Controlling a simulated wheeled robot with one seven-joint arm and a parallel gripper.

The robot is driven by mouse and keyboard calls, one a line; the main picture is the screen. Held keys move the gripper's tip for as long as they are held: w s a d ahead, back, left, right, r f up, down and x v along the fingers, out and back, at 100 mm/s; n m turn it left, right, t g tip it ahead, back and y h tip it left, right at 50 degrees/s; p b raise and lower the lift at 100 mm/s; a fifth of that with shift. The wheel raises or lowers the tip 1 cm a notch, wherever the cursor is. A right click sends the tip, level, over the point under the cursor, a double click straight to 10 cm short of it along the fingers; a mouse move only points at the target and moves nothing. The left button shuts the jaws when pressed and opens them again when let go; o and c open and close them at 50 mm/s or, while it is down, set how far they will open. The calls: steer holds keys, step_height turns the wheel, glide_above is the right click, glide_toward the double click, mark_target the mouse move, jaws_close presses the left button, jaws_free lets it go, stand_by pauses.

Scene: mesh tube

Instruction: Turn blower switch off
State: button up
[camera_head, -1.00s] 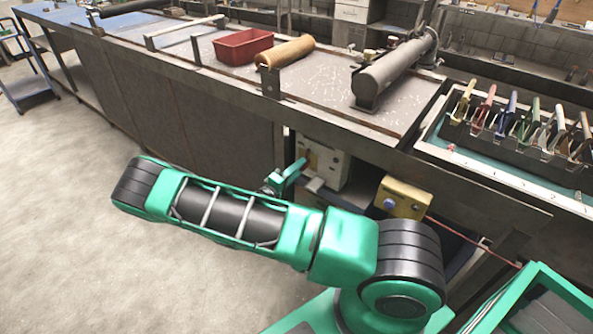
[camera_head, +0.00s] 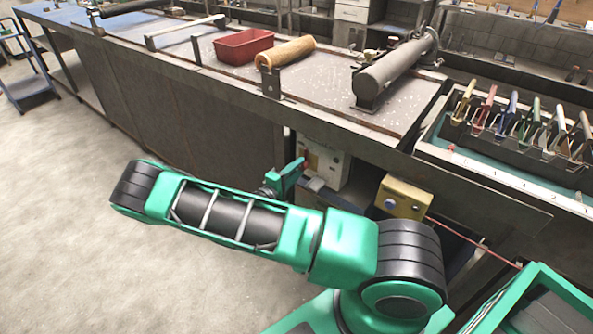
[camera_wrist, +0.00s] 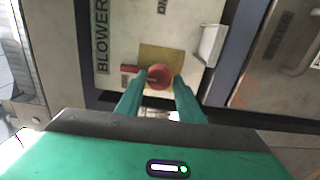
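The blower switch (camera_wrist: 160,77) is a round red knob on a yellowish plate. It is on a pale panel (camera_wrist: 119,40) lettered BLOWER in the wrist view. A small red piece (camera_wrist: 130,68) shows just left of the knob. My gripper (camera_wrist: 159,80) is open, with one green finger on each side of the knob in the picture. I cannot tell whether either finger touches it. In the head view my gripper (camera_head: 296,172) is at the front of the pale switch box (camera_head: 323,166) under the bench, and hides the knob.
A yellow box with a blue button (camera_head: 402,198) is right of the switch box. The bench edge (camera_head: 340,127) overhangs both. A light handle (camera_wrist: 209,45) sticks out right of the knob. The floor (camera_head: 70,220) to the left is clear.

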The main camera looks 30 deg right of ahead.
steer(key=shift+o, duration=1.2)
steer(key=shift+s, duration=0.1)
steer(key=v, duration=1)
steer(key=shift+a, duration=0.4)
steer(key=shift+s, duration=0.1)
